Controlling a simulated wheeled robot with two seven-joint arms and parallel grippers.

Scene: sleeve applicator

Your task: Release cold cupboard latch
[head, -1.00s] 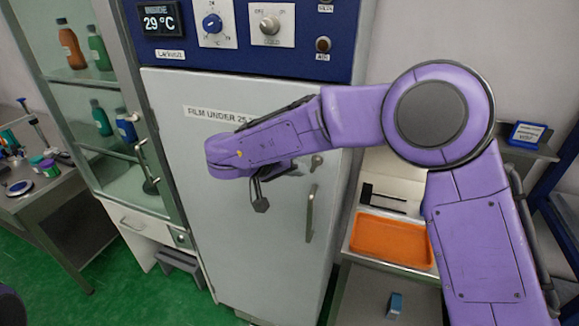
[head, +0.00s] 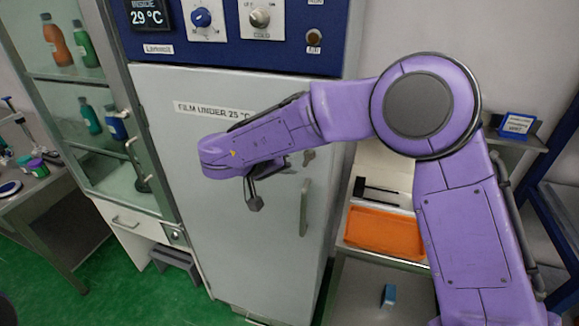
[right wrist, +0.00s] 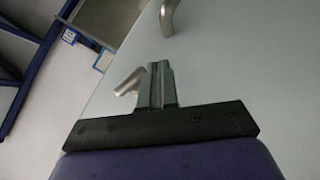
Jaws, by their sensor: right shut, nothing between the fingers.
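The cold cupboard (head: 235,215) has a pale grey door that looks shut. A small metal latch (head: 308,157) sits near the door's right edge, above a vertical bar handle (head: 304,208). My right gripper (head: 254,203) is in front of the door, left of the latch and handle. Its fingers are together and empty. In the right wrist view the closed fingers (right wrist: 158,68) point up the picture. The latch lever (right wrist: 128,82) shows just left of them, partly hidden behind; I cannot tell if they touch. The handle end (right wrist: 168,15) is above. My left gripper is not in view.
A blue control panel (head: 300,55) with knobs and a 29 °C display tops the cupboard. A glass cabinet (head: 120,175) with bottles stands left. An orange tray (head: 385,232) on a bench is at right. Green floor (head: 115,285) is clear at lower left.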

